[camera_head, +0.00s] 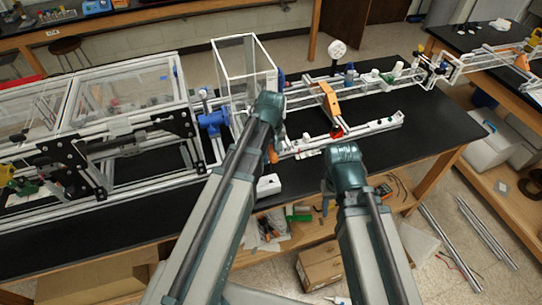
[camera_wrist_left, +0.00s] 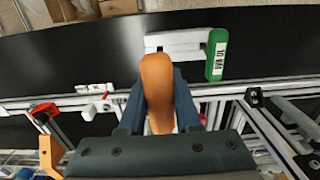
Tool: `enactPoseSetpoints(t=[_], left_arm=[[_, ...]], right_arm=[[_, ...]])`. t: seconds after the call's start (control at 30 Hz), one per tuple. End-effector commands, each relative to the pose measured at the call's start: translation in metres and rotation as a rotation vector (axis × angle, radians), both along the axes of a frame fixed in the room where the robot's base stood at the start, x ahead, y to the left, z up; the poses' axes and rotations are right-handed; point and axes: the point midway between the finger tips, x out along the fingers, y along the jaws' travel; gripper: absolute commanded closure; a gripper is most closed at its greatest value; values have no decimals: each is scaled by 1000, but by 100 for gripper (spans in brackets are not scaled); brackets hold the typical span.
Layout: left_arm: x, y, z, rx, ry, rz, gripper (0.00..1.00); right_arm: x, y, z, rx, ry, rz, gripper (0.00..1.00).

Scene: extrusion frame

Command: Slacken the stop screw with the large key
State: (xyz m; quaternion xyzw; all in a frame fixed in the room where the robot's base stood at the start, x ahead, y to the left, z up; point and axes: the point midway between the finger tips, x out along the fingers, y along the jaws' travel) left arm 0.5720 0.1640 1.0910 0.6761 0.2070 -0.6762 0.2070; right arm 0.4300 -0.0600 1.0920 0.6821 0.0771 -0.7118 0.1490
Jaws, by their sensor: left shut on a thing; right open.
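My left gripper (camera_head: 270,145) is above the bench near the clear box's front edge. In the left wrist view its two blue fingers (camera_wrist_left: 160,110) are shut on an orange handle (camera_wrist_left: 157,85), which also shows below the wrist in the head view (camera_head: 273,154). It may be the large key's handle; any shaft is hidden. My right gripper (camera_head: 328,192) hangs over the bench's front edge, apart from the rails; its wrist hides most of its fingers. I cannot make out the stop screw in either view.
Aluminium rails (camera_head: 360,130) with an orange bracket (camera_head: 329,101) and a red part (camera_head: 337,133) lie right of the clear box (camera_head: 245,65). A white block (camera_head: 268,185) sits at the front edge. The left wrist view shows a green block (camera_wrist_left: 216,58) beside white bars (camera_wrist_left: 180,40).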

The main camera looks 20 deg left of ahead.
Motion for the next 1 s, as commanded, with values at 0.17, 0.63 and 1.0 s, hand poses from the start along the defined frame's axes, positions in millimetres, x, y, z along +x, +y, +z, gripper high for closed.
enactPoseSetpoints(t=[0.17, 0.63, 1.0], left_arm=[[0, 0, 1, 0, 0, 0, 100], [0, 0, 32, 0, 0, 0, 100], [0, 0, 60, 0, 0, 0, 100]], right_arm=[[0, 0, 1, 0, 0, 0, 50], [0, 0, 32, 1, 0, -3, 50], [0, 0, 60, 0, 2, -1, 50]])
